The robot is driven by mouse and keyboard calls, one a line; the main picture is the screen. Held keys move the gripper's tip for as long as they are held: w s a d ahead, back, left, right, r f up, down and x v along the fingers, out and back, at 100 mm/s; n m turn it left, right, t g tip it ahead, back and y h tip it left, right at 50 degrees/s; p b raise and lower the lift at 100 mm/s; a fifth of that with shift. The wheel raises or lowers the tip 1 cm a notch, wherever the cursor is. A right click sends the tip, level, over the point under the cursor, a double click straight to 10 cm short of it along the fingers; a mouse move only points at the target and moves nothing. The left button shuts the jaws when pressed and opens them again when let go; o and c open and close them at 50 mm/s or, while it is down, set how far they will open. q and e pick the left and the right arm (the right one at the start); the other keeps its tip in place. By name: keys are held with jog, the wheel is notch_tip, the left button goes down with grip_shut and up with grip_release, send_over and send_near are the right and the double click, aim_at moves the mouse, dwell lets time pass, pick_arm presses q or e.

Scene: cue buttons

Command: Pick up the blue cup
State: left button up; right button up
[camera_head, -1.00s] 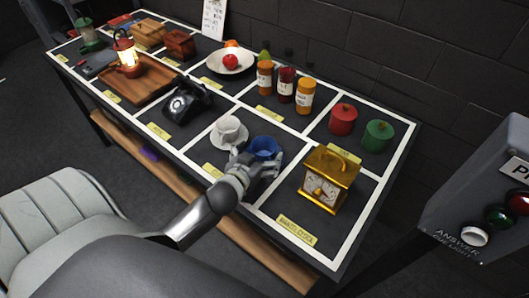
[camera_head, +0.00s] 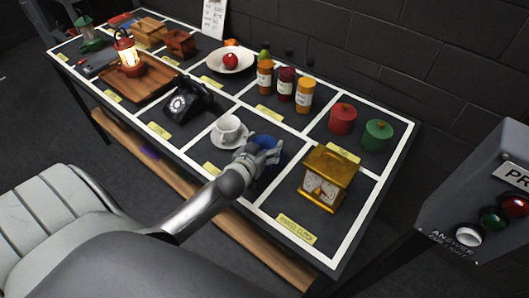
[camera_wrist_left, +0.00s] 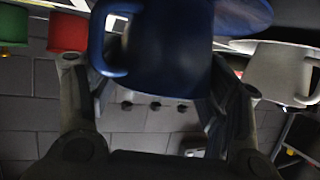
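The blue cup (camera_head: 266,141) stands on the display table (camera_head: 377,224), partly hidden behind my left gripper (camera_head: 262,157) in the head view. In the left wrist view the cup (camera_wrist_left: 165,45) fills the upper middle, with its handle on the left. My left gripper (camera_wrist_left: 155,85) is open, one finger on each side of the cup. I cannot tell whether the fingers touch it. A blue saucer (camera_wrist_left: 243,14) shows beside the cup. My right gripper is not in view.
A white cup on a saucer (camera_head: 229,130) stands just left of the blue cup. A gold mantel clock (camera_head: 328,178) stands close on the right. Red (camera_head: 342,119) and green (camera_head: 377,135) canisters and several spice jars (camera_head: 285,85) stand behind. A button panel (camera_head: 480,200) is at the right.

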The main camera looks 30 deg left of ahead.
pick_arm(q)
jog(key=shift+c, duration=1.1)
